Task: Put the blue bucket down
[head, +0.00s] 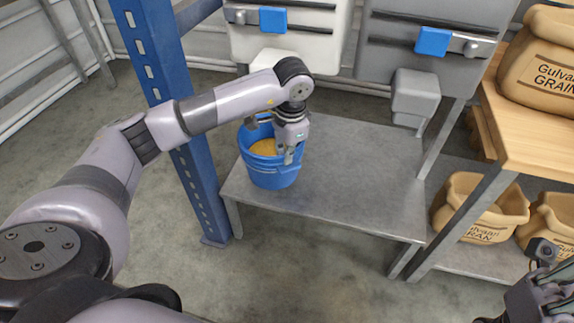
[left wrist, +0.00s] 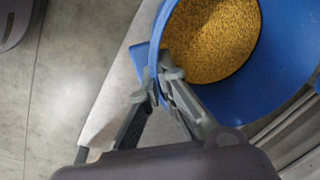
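The blue bucket (head: 272,174) is upright at the left end of the grey metal table (head: 350,190), with yellow grain (head: 264,147) inside. Its base looks to be on the tabletop or just above it; I cannot tell which. My left gripper (head: 290,154) comes down over the bucket's right side. In the left wrist view, its fingers (left wrist: 160,84) pinch the rim of the bucket (left wrist: 262,97), one finger inside and one outside. The grain (left wrist: 212,38) shows there too. My right gripper (head: 545,296) is partly in view at the lower right corner, its fingers unclear.
A blue post (head: 172,90) stands close left of the table. A white hopper (head: 318,40) and a grey hopper (head: 440,62) with blue handles hang behind. A wooden shelf (head: 530,125) with grain sacks (head: 480,207) is at right. The middle of the tabletop is clear.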

